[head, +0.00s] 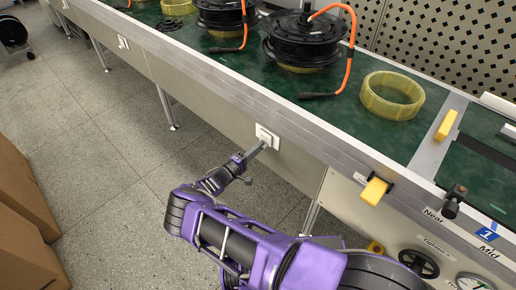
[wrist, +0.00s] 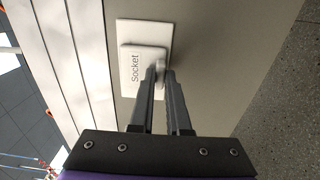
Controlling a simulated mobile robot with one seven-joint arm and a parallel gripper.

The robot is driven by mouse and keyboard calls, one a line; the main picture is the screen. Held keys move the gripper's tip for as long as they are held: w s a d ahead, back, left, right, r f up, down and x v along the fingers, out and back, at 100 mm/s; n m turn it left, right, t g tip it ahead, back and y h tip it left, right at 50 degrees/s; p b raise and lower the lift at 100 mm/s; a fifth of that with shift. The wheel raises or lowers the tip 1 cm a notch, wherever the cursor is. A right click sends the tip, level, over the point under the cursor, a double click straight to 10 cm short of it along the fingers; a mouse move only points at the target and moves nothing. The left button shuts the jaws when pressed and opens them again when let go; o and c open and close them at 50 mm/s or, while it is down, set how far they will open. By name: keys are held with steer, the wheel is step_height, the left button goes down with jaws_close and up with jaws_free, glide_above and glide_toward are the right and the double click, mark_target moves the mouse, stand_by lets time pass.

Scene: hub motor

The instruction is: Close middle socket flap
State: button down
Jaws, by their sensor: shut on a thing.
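A white wall socket with a flap (head: 268,135) is on the side panel of the conveyor bench. In the wrist view the square flap (wrist: 140,66), lettered "Socket", stands in front of its white backing plate (wrist: 145,28). I cannot tell whether it lies fully flat. My gripper (head: 263,144) reaches up to this socket. In the wrist view the two fingers of my gripper (wrist: 160,74) are close together at the flap's right edge, shut on it. The fingertips hide part of that edge.
Two more white sockets (head: 122,41) (head: 65,4) are farther left on the panel. The bench top (head: 250,75) carries black hub motors (head: 303,40) with orange cables and a yellow ring (head: 392,96). Cardboard boxes (head: 22,205) stand at left. Grey floor (head: 110,140) between is clear.

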steer(key=c, duration=0.9)
jaws_free()
steer(key=shift+d, duration=0.15)
steer(key=v, duration=1.7)
steer(key=shift+s, duration=0.15)
